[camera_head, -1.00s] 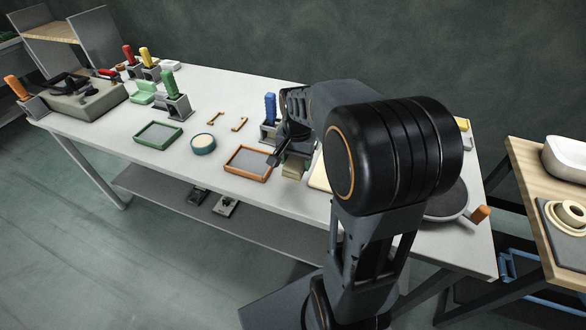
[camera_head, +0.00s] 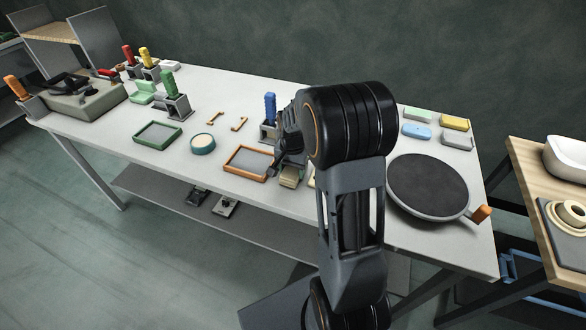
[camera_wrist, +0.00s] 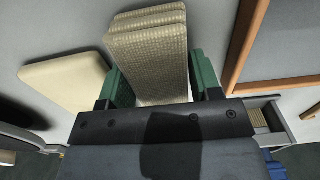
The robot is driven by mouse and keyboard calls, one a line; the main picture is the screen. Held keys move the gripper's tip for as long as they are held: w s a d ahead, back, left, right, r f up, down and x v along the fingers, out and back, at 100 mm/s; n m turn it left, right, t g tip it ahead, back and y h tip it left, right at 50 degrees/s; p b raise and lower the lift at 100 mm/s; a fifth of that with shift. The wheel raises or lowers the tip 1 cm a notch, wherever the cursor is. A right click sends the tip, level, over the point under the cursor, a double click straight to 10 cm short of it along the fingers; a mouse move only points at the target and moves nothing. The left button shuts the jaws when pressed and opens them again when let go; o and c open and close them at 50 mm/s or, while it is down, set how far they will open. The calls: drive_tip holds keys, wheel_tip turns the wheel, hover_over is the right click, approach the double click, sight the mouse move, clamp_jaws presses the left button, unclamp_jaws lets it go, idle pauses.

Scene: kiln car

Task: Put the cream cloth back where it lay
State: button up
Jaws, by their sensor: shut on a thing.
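The cream cloth (camera_wrist: 150,45) is a folded, woven stack between the two green fingers of my gripper (camera_wrist: 162,78) in the wrist view. My gripper is shut on it. In the head view a small part of the cloth (camera_head: 290,178) shows below my gripper, beside the orange-rimmed tray. Whether the cloth touches the table is hard to tell. A flat cream board (camera_wrist: 62,82) lies to the left of the cloth in the wrist view; my arm hides most of it in the head view.
The orange-rimmed tray (camera_head: 236,173) lies left of my gripper. A blue-handled tool (camera_head: 270,105) stands in a holder behind it. A round dark turntable (camera_head: 428,185) and several small coloured blocks, including a blue one (camera_head: 416,131), are to the right. The table's front edge is close.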

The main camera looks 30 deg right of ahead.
drive_tip(key=shift+f, duration=0.15)
drive_tip(key=o, duration=0.8)
drive_tip(key=shift+o, duration=0.2)
wheel_tip(320, 180, up, 12)
drive_tip(key=p, duration=0.1)
drive_tip(key=s+a+n+t, duration=0.1)
drive_tip(key=s+a+n, duration=0.3)
drive_tip(key=s, duration=0.4)
drive_tip(key=s+a+n+t, duration=0.2)
drive_tip(key=s+a+n, duration=0.3)
drive_tip(key=s, duration=0.2)
drive_tip(key=shift+s+a+r+n, duration=0.15)
drive_tip(key=shift+s+r+n, duration=0.15)
drive_tip(key=shift+s, duration=0.1)
